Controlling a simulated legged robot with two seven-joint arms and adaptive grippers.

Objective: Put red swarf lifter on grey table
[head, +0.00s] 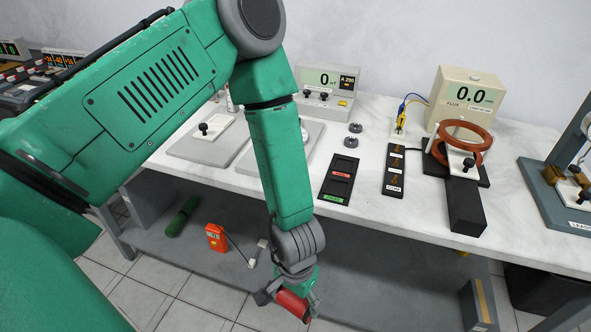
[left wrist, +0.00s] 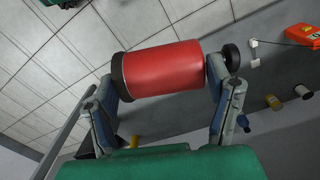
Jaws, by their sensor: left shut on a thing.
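The red swarf lifter (head: 293,304), a red cylinder with dark ends, is held between the fingers of my left gripper (head: 287,293). In the left wrist view the lifter (left wrist: 162,70) lies crosswise, with one finger at each end. It hangs in the air in front of the table, below the level of its top. The table (head: 236,181) has a pale, grey-veined top and a grey lower shelf (head: 345,278). My left arm hides part of the tabletop. My right gripper is not in view.
The tabletop holds grey plates (head: 205,145), a black tray with red and green labels (head: 339,180), a black strip (head: 394,172) and a flux meter with a copper coil (head: 466,137). An orange meter (head: 216,237) and a green cylinder (head: 182,216) lie on the shelf. The front edge is partly clear.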

